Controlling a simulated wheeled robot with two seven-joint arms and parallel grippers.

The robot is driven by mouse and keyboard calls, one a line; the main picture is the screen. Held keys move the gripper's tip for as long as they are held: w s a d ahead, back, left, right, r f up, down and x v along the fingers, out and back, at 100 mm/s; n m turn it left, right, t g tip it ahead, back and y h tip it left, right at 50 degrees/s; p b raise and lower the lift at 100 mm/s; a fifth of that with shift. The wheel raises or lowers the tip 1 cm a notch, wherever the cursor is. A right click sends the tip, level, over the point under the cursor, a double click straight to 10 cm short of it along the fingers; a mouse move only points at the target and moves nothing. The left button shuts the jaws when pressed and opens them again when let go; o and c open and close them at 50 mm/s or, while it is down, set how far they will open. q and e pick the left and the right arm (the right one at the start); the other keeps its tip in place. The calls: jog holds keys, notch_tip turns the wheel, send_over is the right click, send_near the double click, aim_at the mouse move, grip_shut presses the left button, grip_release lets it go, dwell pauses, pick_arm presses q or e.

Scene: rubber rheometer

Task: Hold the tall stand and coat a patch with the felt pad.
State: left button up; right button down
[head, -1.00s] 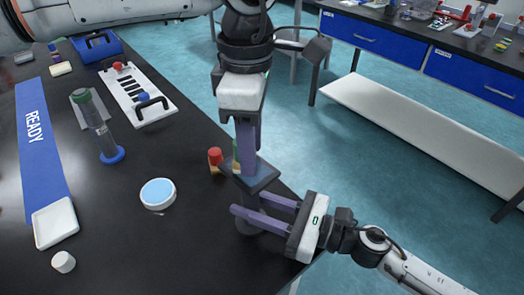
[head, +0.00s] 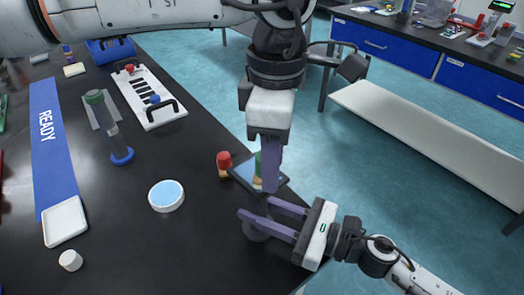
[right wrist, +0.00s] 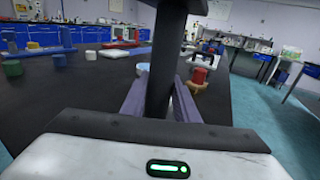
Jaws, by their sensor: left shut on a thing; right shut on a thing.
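The tall stand has a square plate top (head: 242,170), a dark post (right wrist: 163,75) and a round grey foot (head: 256,233) on the black table. My right gripper (head: 256,207) is shut around the post, one finger on each side. My left gripper (head: 269,187) points down over the plate, shut on a green-handled felt pad (head: 258,168) with a tan base. The left fingers hide much of the pad; I cannot tell whether it touches the plate. A bluish area shows on the plate's left part. A round white dish with light blue filling (head: 166,195) sits to the left.
A red-handled pad (head: 224,162) stands just left of the plate. Further left are a clear cylinder on a blue foot (head: 121,156), a handled white board (head: 149,96), a white tray (head: 65,223) and a white cap (head: 70,260). The table's edge is close on the right.

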jog(key=shift+f, duration=0.1)
pick_arm(q)
notch_tip(320, 180, up, 8)
jog(key=s+d, duration=0.1)
jog(key=shift+s, duration=0.25)
dwell(0.4)
jog(key=shift+d+r, duration=0.1)
pick_arm(e)
jog(key=c, duration=1.3)
grip_release()
jog(key=shift+d, duration=0.1)
